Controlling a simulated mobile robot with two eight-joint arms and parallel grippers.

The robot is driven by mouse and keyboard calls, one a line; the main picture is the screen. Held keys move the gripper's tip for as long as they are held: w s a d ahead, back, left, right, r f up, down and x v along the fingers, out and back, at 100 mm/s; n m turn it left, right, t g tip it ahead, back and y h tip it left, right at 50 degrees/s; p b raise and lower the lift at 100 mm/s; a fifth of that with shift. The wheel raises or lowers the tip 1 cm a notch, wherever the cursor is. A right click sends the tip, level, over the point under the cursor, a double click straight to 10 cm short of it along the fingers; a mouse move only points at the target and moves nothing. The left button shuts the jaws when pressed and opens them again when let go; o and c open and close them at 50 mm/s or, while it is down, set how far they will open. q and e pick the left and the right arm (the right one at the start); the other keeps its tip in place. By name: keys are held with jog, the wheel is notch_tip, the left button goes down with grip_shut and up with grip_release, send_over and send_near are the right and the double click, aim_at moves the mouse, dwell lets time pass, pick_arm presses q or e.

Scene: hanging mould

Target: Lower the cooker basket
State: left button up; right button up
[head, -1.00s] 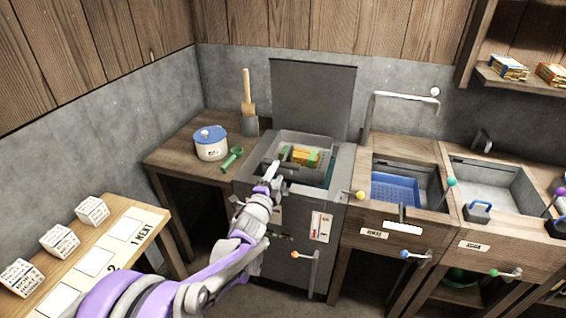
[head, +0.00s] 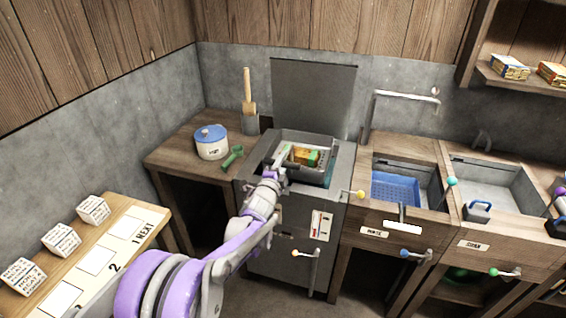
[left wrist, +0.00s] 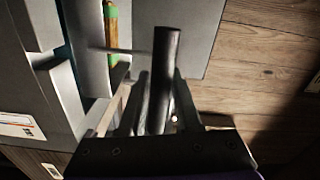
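The cooker (head: 265,225) is a grey box with a raised back panel. My left gripper (head: 279,164) reaches over the cooker's front rim to the basket's front. In the left wrist view, the dark round handle (left wrist: 167,60) lies between the fingers of my left gripper (left wrist: 162,95), which appear closed against it. A green and yellow piece (left wrist: 113,35) shows beyond. The arm hides part of the basket's front.
A blue-lidded pot (head: 211,142) and green scoop (head: 232,157) stand on the left bench. A rinse sink with a blue basket (head: 395,190) is at the right. A lever (head: 310,262) sticks out from the cooker's front. A low table (head: 95,258) stands at front left.

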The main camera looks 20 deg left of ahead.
pick_arm(q)
grip_shut()
dwell(0.9)
notch_tip(320, 180, down, 18)
jog(key=b, duration=0.9)
jog(key=shift+r+b, duration=0.25)
jog(key=shift+b, duration=0.1)
jog(key=shift+s, duration=0.1)
jog(key=o, duration=0.7)
grip_release()
jog(key=shift+f, duration=0.1)
jog(key=shift+o, duration=0.2)
